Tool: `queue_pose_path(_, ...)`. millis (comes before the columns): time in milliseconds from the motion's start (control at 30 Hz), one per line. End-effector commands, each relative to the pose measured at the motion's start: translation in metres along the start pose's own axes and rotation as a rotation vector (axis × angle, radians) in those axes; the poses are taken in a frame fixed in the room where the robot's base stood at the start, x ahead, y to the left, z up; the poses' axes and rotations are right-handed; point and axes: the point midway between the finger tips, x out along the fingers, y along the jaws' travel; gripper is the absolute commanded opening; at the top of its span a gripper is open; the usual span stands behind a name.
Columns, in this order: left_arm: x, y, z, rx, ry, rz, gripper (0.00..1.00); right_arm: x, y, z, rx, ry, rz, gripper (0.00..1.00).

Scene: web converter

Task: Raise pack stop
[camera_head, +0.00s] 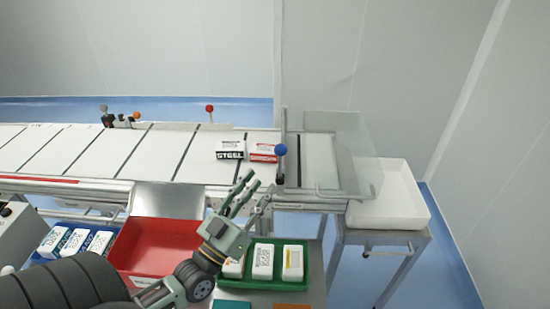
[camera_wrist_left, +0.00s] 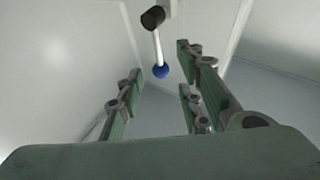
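The likely pack stop is at the right end of the conveyor (camera_head: 110,150), where a lever with a blue ball knob (camera_head: 280,149) stands beside a grey upright. The blue knob also shows in the left wrist view (camera_wrist_left: 161,72), on a thin rod between and beyond the fingers. My left gripper (camera_head: 250,190) is open and empty, a little below and left of the knob, apart from it. Its spread fingers also show in the left wrist view (camera_wrist_left: 165,90). Two packs, one marked STEEL (camera_head: 230,150) and one red and white (camera_head: 262,152), lie on the belt left of the upright. My right gripper is not seen.
A clear guard (camera_head: 345,150) covers the conveyor's right end, with a white tray (camera_head: 415,215) beyond. Below the belt are a red bin (camera_head: 165,240), a green tray (camera_head: 302,279) of white packs and a blue tray (camera_head: 43,252). A red-knobbed lever (camera_head: 209,109) stands at the belt's far side.

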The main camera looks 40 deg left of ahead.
Motion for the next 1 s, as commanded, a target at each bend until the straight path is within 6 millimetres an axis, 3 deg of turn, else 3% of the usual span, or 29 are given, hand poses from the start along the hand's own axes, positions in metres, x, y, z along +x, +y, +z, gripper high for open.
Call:
queue_pose_path(200, 0.036, 0.0, -0.004, 0.001, 0.004, 0.0, 0.33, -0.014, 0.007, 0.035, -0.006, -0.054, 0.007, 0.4)
queue_pose_path(300, 0.051, 0.0, -0.004, 0.0, 0.004, 0.001, 0.33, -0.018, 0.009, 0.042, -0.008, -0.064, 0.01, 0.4)
queue_pose_path(500, 0.07, 0.001, -0.001, 0.001, 0.001, 0.001, 0.33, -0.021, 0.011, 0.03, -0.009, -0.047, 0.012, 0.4)
queue_pose_path(800, 0.072, 0.001, 0.0, 0.0, -0.002, 0.001, 0.33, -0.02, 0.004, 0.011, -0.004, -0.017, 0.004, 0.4)
queue_pose_path(1000, 0.072, 0.001, 0.0, 0.0, -0.001, 0.001, 0.18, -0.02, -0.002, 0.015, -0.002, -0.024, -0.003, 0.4)
